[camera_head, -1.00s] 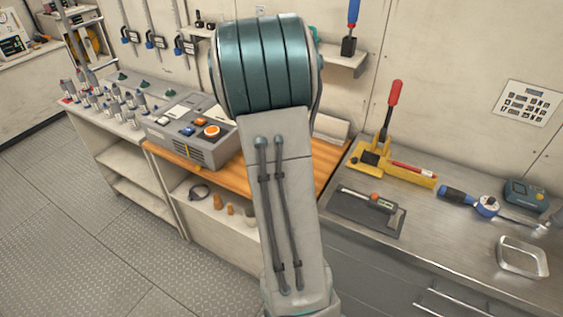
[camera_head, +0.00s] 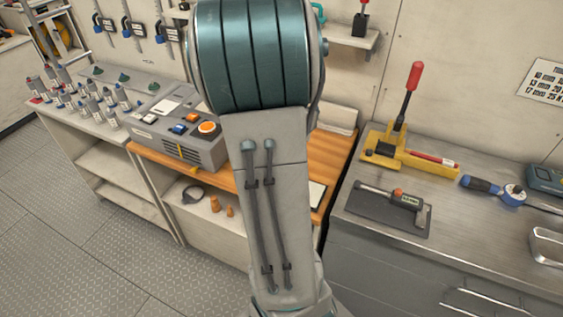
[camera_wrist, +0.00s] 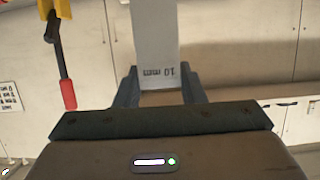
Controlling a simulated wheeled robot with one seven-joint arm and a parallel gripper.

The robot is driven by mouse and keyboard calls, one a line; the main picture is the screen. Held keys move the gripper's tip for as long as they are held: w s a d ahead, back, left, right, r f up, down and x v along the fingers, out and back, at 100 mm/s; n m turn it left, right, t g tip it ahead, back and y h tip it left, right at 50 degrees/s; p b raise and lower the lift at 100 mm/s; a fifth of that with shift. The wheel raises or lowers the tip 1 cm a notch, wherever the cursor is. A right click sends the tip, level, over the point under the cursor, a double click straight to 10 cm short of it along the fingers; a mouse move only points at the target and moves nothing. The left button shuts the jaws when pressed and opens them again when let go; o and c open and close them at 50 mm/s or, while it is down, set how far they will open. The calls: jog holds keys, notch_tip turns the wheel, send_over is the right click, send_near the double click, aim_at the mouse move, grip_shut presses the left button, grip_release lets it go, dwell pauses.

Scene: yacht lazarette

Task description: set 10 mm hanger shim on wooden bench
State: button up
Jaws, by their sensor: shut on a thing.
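A pale grey flat plate marked "10 mm", the hanger shim (camera_wrist: 155,35), is held between the two fingers of my gripper (camera_wrist: 158,88) in the wrist view. The marking reads upside down there. In the head view my arm hides the gripper and the shim. The wooden bench (camera_head: 330,150) has an orange-brown top and shows on both sides of my arm. The wrist view does not clearly show the bench, and I cannot tell the shim's height above it.
A grey console (camera_head: 180,135) with buttons covers the bench's left part. A dark-edged pale panel (camera_head: 317,194) lies near its right front. To the right, a metal worktop (camera_head: 470,235) carries a yellow red-handled tool (camera_head: 405,150) and a dark gauge plate (camera_head: 385,213).

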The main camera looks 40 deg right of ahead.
jog(key=f+b, duration=0.1)
jog(key=f, duration=0.1)
jog(key=w+f+b, duration=0.1)
jog(key=f+b, duration=0.1)
jog(key=w+a+f+p, duration=0.2)
jog(key=w+a+f, duration=0.5)
jog(key=f, duration=0.4)
jog(key=shift+w+a+p, duration=0.3)
jog(key=shift+w+a, duration=0.05)
jog(key=shift+w, duration=0.45)
jog(key=shift+f, duration=0.2)
jog(key=o, duration=1)
jog(key=shift+o, duration=0.2)
jog(key=shift+r, duration=0.15)
